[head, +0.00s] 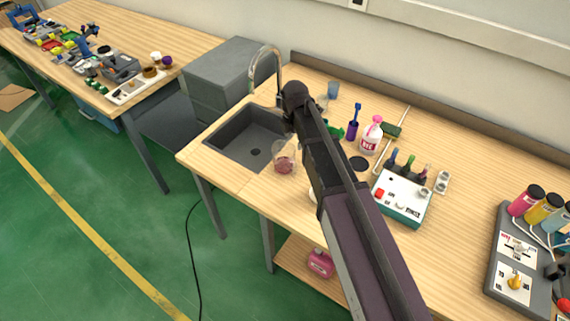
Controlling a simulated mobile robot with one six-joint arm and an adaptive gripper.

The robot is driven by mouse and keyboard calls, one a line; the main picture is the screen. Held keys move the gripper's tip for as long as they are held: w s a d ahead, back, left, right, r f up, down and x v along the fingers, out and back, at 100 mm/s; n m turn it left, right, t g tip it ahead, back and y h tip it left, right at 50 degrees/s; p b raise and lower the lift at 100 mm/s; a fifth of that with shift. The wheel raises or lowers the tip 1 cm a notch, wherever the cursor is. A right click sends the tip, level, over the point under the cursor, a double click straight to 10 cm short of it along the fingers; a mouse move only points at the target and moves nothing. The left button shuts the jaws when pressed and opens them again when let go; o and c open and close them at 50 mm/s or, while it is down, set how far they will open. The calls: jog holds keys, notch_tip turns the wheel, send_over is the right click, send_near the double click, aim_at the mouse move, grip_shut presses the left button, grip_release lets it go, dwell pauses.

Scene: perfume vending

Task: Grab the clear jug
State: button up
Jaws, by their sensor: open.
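A clear, see-through jug (284,158) stands on the wooden counter at the front right corner of the grey sink. Something reddish shows in its lower part. My arm passes just to the right of the jug and reaches up past the sink's right side. I cannot make out my gripper's fingers; they seem hidden by the arm's dark far end. Nothing is seen touching the jug.
The sink (222,143) with its curved tap (256,66) is left of my arm. A bluish cup (333,90), a purple brush (354,124), a pink-capped bottle (371,136) and a white device (402,197) stand to the right. Bare counter lies at the left front.

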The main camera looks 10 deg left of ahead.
aim_at(293, 160)
jog(key=shift+f+b, duration=2.6)
jog(key=shift+f, duration=0.25)
jog(key=shift+f, duration=0.15)
jog(key=shift+s+d+f+b, duration=0.1)
jog(key=shift+f+b, duration=2.35)
jog(key=shift+b, duration=0.15)
grip_shut()
jog(key=shift+r+p, duration=0.35)
jog(key=shift+p, duration=0.05)
